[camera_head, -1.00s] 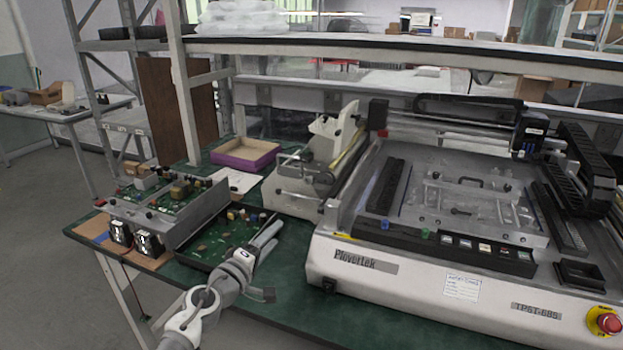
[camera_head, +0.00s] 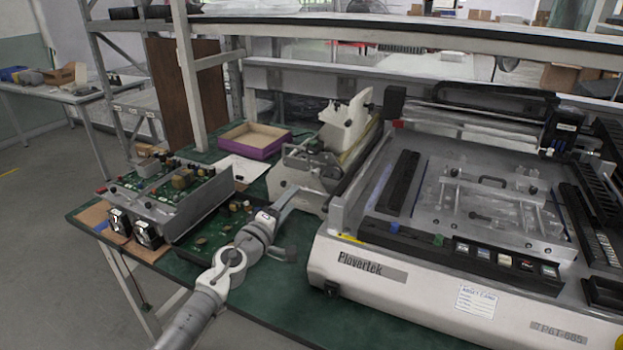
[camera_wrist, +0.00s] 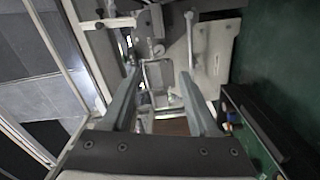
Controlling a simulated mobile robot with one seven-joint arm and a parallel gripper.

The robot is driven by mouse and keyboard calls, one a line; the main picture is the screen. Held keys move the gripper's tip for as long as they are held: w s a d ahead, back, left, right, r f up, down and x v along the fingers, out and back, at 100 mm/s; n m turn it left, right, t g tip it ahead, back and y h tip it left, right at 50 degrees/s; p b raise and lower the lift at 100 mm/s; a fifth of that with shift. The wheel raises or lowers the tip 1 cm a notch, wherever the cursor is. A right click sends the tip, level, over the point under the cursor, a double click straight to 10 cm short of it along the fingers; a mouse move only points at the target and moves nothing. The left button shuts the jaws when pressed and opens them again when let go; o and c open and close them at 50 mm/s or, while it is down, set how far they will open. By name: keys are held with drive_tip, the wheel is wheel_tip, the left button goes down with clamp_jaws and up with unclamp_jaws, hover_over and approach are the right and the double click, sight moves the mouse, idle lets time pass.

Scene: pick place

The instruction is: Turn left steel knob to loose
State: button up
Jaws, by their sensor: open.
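My gripper (camera_head: 298,194) reaches toward the near side of the grey and white benchtop device (camera_head: 300,172). In the wrist view my gripper (camera_wrist: 159,80) has its two fingers spread, with nothing between them. Beyond the fingertips the wrist view shows metal rods and a bent steel bar (camera_wrist: 152,64) on the device. A small round metal part (camera_wrist: 157,49) sits just above that bar. I cannot tell for sure which part is the left steel knob. In the head view my gripper and arm hide some of the device's lower front.
The large Plovertek machine (camera_head: 372,270) stands close to the right of my arm. A green circuit board tray (camera_head: 205,248) and a metal rack of boards (camera_head: 190,205) are to the left. A purple-sided box (camera_head: 255,148) is behind. Green tabletop is bare in front.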

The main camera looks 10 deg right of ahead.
sight(314, 175)
drive_tip(key=x, duration=1.2)
drive_tip(key=shift+w+d, duration=0.1)
drive_tip(key=shift+w, duration=0.05)
clamp_jaws()
